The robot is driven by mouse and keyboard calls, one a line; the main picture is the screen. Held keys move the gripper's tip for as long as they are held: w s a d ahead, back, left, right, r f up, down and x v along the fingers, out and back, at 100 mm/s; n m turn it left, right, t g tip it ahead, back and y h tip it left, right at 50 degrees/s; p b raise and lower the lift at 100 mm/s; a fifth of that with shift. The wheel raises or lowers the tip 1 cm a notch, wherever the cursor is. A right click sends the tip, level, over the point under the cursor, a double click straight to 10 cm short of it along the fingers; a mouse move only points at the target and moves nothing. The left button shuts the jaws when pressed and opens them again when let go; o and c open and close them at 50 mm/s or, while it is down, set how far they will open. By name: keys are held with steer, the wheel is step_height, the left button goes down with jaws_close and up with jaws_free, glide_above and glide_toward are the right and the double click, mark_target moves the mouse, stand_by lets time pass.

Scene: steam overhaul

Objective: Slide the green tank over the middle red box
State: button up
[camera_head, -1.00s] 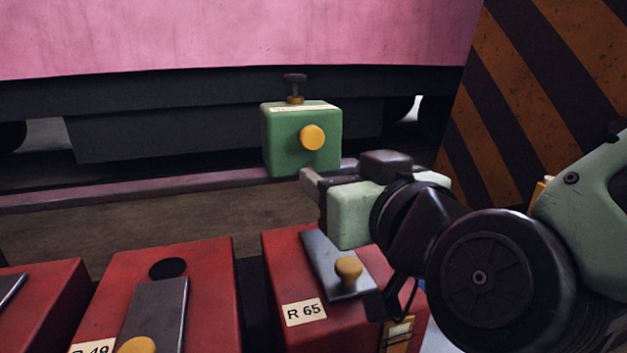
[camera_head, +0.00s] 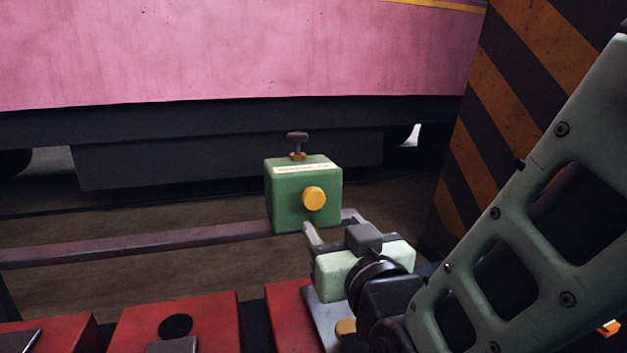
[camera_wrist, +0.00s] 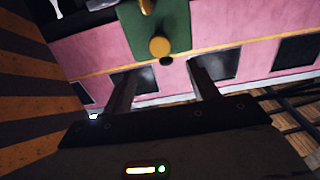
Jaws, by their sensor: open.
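The green tank (camera_head: 289,202) is a box with a yellow knob on its front and a dark valve handle on top. It stands upright at the purplish rail (camera_head: 150,242), behind the right red box. The middle red box (camera_head: 215,320) has a dark round hole and a grey plate on top; its front is cut off by the picture edge. My gripper (camera_head: 312,235) is open and empty, just below and in front of the tank's lower right. In the wrist view the tank (camera_wrist: 180,25) and its knob are ahead of the spread fingers (camera_wrist: 162,85).
A left red box (camera_head: 50,335) and a right red box (camera_head: 287,305) flank the middle one. A pink vehicle side (camera_head: 230,50) is behind the rail. A black-and-orange striped panel (camera_head: 490,130) stands at right. The rail left of the tank is clear.

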mark_target(315, 201)
steer(key=x, duration=1.2)
steer(key=shift+w+f, duration=0.1)
steer(key=shift+w, duration=0.05)
